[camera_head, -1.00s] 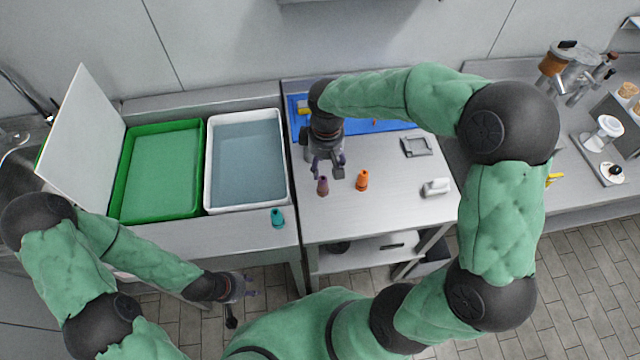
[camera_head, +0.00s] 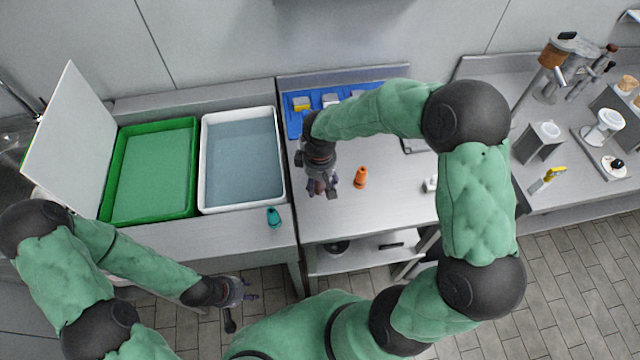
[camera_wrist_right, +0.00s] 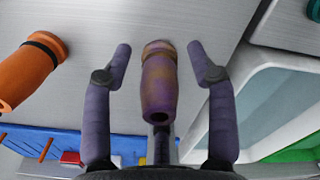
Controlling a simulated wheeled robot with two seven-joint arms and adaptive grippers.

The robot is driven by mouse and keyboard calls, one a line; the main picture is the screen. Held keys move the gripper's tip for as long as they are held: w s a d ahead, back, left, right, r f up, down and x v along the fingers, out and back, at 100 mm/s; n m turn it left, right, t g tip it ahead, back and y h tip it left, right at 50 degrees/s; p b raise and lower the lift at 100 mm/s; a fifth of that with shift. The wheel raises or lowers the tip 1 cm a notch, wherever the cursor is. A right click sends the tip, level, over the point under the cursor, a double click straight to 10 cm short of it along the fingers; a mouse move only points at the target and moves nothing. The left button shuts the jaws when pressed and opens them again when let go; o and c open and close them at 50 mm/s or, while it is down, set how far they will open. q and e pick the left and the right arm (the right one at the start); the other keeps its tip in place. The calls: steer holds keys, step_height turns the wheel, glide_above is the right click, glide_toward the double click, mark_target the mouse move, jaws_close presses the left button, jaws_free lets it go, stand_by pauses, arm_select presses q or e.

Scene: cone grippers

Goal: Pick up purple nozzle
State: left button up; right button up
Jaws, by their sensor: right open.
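The purple nozzle (camera_wrist_right: 160,82) stands between the open fingers of my right gripper (camera_wrist_right: 163,60) in the right wrist view, with a gap on both sides. In the head view the nozzle (camera_head: 320,187) is mostly hidden by my right gripper (camera_head: 322,190), which is over it on the metal table (camera_head: 350,220). My left gripper (camera_head: 250,290) hangs low in front of the counter, away from the nozzle; its fingers look apart and empty.
An orange nozzle (camera_head: 361,178) stands just right of my right gripper. A teal nozzle (camera_head: 273,217) is on the counter to the left. A white bin (camera_head: 203,160), a green tray (camera_head: 112,200) and a blue tray (camera_head: 292,122) lie around. The table front is clear.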

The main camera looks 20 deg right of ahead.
steer(key=shift+f, duration=0.1)
jaws_close()
stand_by(0.3)
steer(key=shift+r, duration=0.5)
step_height(320, 180, up, 2)
steer(key=shift+p, duration=0.45)
steer(key=s+a+r+p, duration=0.3)
steer(key=s+a+r, duration=0.2)
steer(key=a+r, duration=0.5)
steer(key=a, duration=0.3)
